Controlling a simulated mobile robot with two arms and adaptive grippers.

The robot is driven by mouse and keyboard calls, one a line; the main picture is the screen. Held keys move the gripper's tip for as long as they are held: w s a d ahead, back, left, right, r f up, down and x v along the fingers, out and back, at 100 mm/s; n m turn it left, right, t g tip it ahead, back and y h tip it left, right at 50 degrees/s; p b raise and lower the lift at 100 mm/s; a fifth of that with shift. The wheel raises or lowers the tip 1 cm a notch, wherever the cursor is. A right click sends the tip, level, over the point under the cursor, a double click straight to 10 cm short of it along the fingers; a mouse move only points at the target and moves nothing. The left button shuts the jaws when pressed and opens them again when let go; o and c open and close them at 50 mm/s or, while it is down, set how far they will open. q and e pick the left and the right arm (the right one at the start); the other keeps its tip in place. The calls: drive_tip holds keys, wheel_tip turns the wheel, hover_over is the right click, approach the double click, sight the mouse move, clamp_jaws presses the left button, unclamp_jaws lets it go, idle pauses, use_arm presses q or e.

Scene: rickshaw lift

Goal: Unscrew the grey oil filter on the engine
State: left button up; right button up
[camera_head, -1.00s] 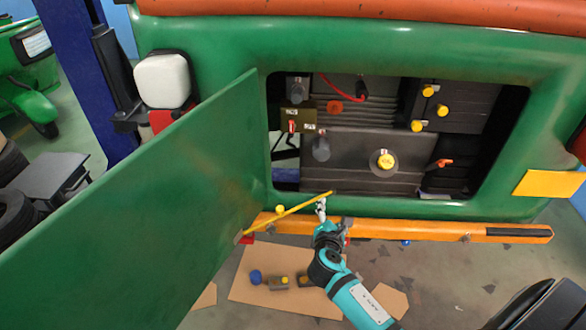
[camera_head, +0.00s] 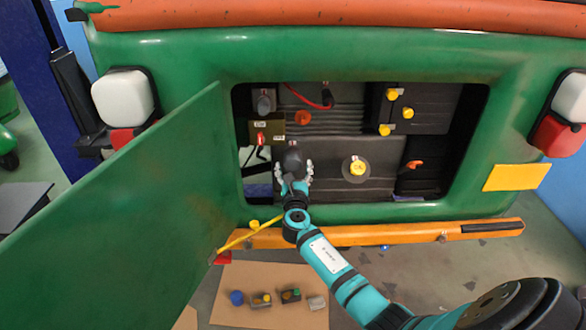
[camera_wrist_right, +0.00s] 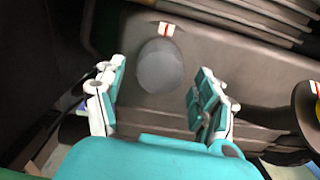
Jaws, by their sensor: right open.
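The grey oil filter (camera_head: 293,160) is a dark rounded cylinder on the front of the engine block, at the lower left of the open bay. In the wrist view its round grey end (camera_wrist_right: 160,66) faces me, below a small red and white tag. My right gripper (camera_head: 293,177) is open just in front of the filter, with one finger to each side of it. In the wrist view the open fingers (camera_wrist_right: 159,78) frame the filter, and nothing is held. I cannot tell whether they touch it. My left gripper is not in view.
The green hatch door (camera_head: 130,190) stands open at the left. The orange bumper (camera_head: 400,234) runs below the bay. A yellow oil cap (camera_head: 357,168) sits right of the filter. Several small parts lie on cardboard (camera_head: 250,308) on the floor.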

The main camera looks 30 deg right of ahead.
sight(293, 167)
drive_tip(key=w, duration=0.1)
drive_tip(key=d+b, duration=0.1)
drive_tip(key=w+b, duration=0.1)
drive_tip(key=shift+w+d+f+m, duration=0.25)
drive_tip(key=shift+w+f+m, duration=0.05)
drive_tip(key=shift+w+f, duration=0.05)
drive_tip(key=m+b, duration=0.7)
drive_tip(key=m, duration=0.5)
drive_tip(key=shift+r, duration=0.15)
drive_tip(key=shift+m+b, duration=0.3)
drive_tip(key=shift+m, duration=0.6)
drive_tip(key=m, duration=0.2)
drive_tip(key=shift+r+m+b, duration=0.25)
drive_tip(key=shift+m+b, duration=0.05)
drive_tip(key=shift+m, duration=0.1)
